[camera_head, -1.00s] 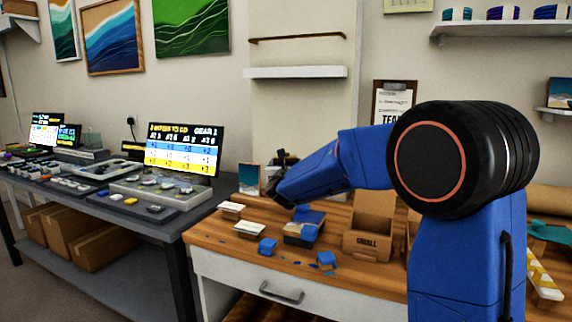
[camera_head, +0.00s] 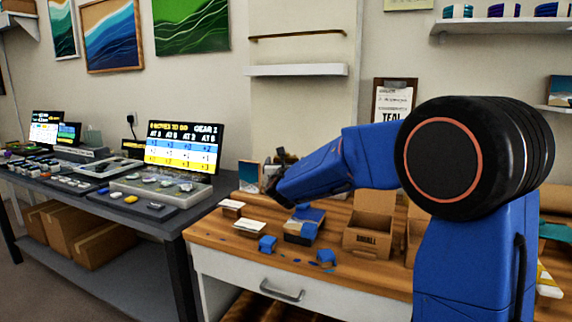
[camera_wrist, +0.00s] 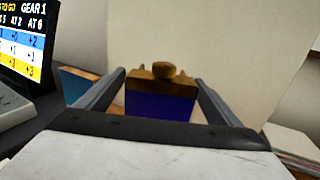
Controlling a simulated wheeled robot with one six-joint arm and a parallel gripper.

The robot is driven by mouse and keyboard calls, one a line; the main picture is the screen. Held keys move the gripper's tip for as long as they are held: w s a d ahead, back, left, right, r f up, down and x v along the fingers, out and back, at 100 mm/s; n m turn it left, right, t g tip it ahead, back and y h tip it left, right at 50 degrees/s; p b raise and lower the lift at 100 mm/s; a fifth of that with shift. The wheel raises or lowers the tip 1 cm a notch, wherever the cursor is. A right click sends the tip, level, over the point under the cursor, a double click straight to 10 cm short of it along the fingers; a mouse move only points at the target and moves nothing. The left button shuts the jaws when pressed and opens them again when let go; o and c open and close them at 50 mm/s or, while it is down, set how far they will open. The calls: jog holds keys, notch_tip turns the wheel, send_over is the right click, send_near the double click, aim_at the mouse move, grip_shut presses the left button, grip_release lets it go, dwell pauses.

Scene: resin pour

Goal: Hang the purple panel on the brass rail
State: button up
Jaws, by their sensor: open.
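The purple panel (camera_wrist: 160,104) shows in the wrist view as a deep blue-purple face under a wooden top strip with a round knob. It appears upright between the two spread fingers of my open gripper (camera_wrist: 160,80). A gap shows on each side, and I cannot tell how far ahead it is. In the head view my gripper (camera_head: 270,182) is low over the back left of the wooden bench, and the panel is mostly hidden or too small to make out. The brass rail (camera_head: 298,36) is a thin bar on the wall panel, well above my gripper.
A white shelf (camera_head: 296,71) juts out below the rail. A small picture (camera_head: 249,176) stands left of my gripper. Cardboard boxes (camera_head: 368,238) and blue-stained blocks (camera_head: 267,244) sit on the bench (camera_head: 220,235). A monitor (camera_head: 184,147) stands on the dark table at left.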

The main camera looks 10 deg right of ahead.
jog(key=v, duration=1)
jog(key=shift+s, duration=0.25)
